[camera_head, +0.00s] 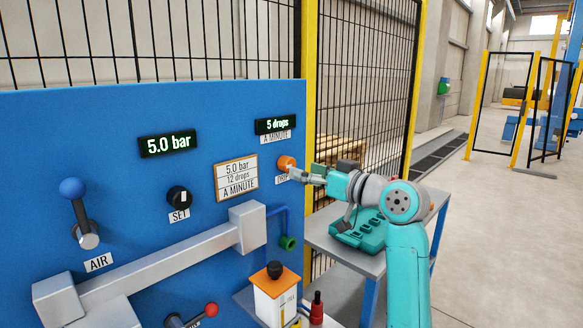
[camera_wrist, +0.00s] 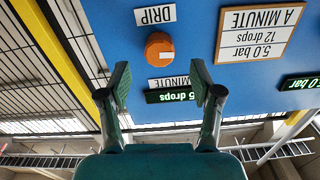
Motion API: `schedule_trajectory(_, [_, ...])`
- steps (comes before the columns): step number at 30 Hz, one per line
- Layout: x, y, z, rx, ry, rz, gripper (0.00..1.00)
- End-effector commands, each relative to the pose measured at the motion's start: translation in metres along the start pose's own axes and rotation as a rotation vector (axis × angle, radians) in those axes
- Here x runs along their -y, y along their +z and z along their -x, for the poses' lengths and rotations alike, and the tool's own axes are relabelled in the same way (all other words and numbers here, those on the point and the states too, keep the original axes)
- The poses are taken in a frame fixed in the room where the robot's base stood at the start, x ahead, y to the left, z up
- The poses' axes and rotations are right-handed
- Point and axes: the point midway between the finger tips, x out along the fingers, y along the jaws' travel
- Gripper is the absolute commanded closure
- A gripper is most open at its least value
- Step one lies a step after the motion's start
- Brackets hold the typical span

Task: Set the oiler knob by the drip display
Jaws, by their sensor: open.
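The orange oiler knob (camera_head: 286,163) sits on the blue panel above the DRIP label. It shows upside down in the wrist view (camera_wrist: 159,47), with a pale mark on its face. The drip display (camera_head: 277,125) above it reads 5 drops, over an A MINUTE label; it also shows in the wrist view (camera_wrist: 170,96). My gripper (camera_head: 304,173) is open in front of the panel, close to the knob. In the wrist view my gripper's two green-padded fingers (camera_wrist: 159,78) stand apart, with the knob just beyond and between their tips. Contact cannot be told.
A card (camera_head: 236,177) reads 5.0 bar, 12 drops a minute. The pressure display (camera_head: 167,143) reads 5.0 bar, above the black SET knob (camera_head: 179,197). The blue-balled AIR lever (camera_head: 80,212) is at left. A green case (camera_head: 358,234) lies on a grey table right of the panel.

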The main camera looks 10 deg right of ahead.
Motion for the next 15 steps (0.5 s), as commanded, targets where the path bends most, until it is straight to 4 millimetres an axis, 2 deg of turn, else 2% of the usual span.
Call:
schedule_trajectory(6, [0.0,0.0,-0.034,0.001,-0.001,0.0,0.35])
schedule_trajectory(15, [0.0,0.0,-0.052,0.001,0.001,0.0,0.35])
